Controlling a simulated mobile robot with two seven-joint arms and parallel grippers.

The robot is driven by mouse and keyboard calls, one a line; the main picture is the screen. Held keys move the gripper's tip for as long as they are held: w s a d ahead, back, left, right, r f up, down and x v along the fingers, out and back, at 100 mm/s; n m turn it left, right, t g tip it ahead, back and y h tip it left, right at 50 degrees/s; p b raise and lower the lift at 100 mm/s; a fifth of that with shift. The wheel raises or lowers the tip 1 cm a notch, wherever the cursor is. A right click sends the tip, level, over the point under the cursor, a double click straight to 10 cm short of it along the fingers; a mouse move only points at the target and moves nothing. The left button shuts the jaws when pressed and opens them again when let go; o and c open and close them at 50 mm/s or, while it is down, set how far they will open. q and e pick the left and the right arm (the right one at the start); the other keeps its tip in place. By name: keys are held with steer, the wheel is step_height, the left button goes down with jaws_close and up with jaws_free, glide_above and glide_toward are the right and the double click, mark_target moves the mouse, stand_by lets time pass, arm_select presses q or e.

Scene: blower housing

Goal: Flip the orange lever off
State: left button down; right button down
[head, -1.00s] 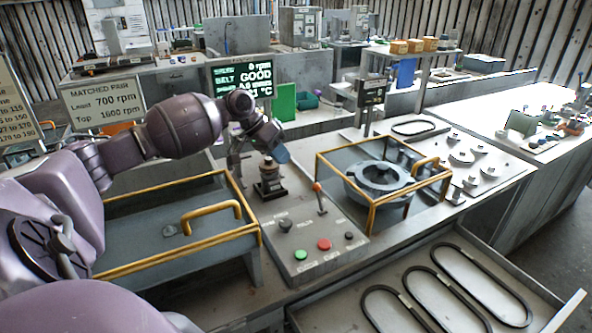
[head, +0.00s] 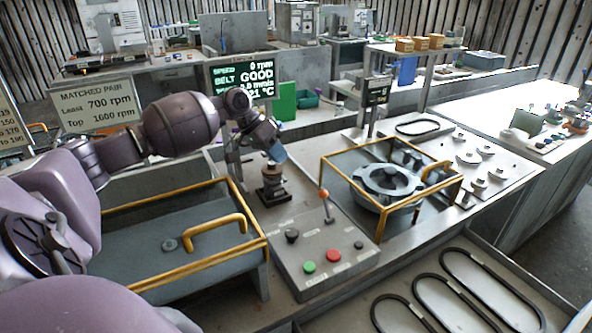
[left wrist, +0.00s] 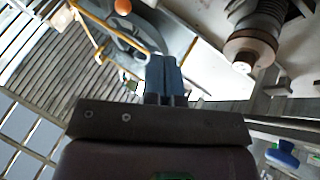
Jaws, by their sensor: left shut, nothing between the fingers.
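The orange lever (head: 324,194) stands on the grey sloped control panel (head: 345,278), its ball knob up and its stem leaning slightly left toward the back. My left gripper (head: 278,153) is shut and empty, above and behind the panel, apart from the lever and close over a dark stepped post (head: 272,182). In the left wrist view, the shut blue-grey fingers (left wrist: 165,75) point at open space, and the orange knob (left wrist: 122,6) shows at the top edge. My right gripper is not in view.
A green button (head: 309,267), a red button (head: 334,256) and black knobs sit on the panel. Yellow-framed guards flank it, one on the left (head: 184,262) and one around a round housing (head: 388,184). A screen (head: 242,76) reads 0 rpm and GOOD. Belts lie in a front tray.

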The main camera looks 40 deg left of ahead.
mark_target(326, 206)
arm_select(q)
steer(key=w+d+f, duration=0.3)
steer(key=d+f, duration=0.4)
steer(key=d, duration=0.1)
steer(key=shift+d+f+p, duration=0.25)
steer(key=shift+p, duration=0.1)
stand_by(0.4)
